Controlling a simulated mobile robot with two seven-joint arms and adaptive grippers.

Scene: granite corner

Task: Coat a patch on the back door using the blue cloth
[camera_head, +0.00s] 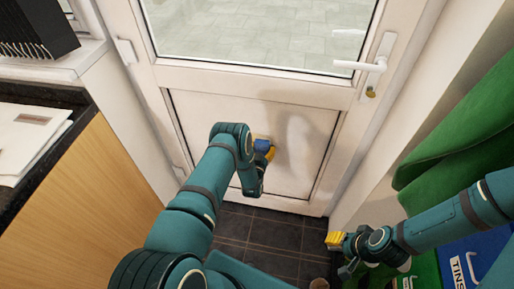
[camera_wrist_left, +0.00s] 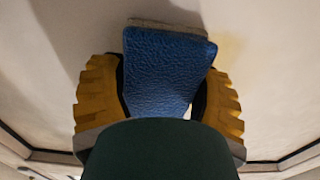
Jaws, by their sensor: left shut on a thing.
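The back door (camera_head: 205,115) is white, with a glass pane above and a plain lower panel. My left gripper (camera_head: 267,150) is at the middle of that panel, shut on the blue cloth (camera_head: 261,145). In the left wrist view the blue cloth (camera_wrist_left: 165,75) is a textured folded pad between the yellow fingers, its paler far edge at the panel; whether it touches cannot be told. A faint yellowish tint shows on the panel (camera_wrist_left: 245,30) right of the cloth. My right gripper (camera_head: 337,241) hangs low at the right, its jaw opening unclear.
A white door handle (camera_head: 362,67) is at the upper right. A wooden cabinet (camera_head: 85,205) with a dark top and papers (camera_head: 30,135) stands left. Green fabric (camera_head: 450,145) and a blue "TINS" bin (camera_head: 475,258) are right. Dark tiles (camera_head: 275,235) lie below.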

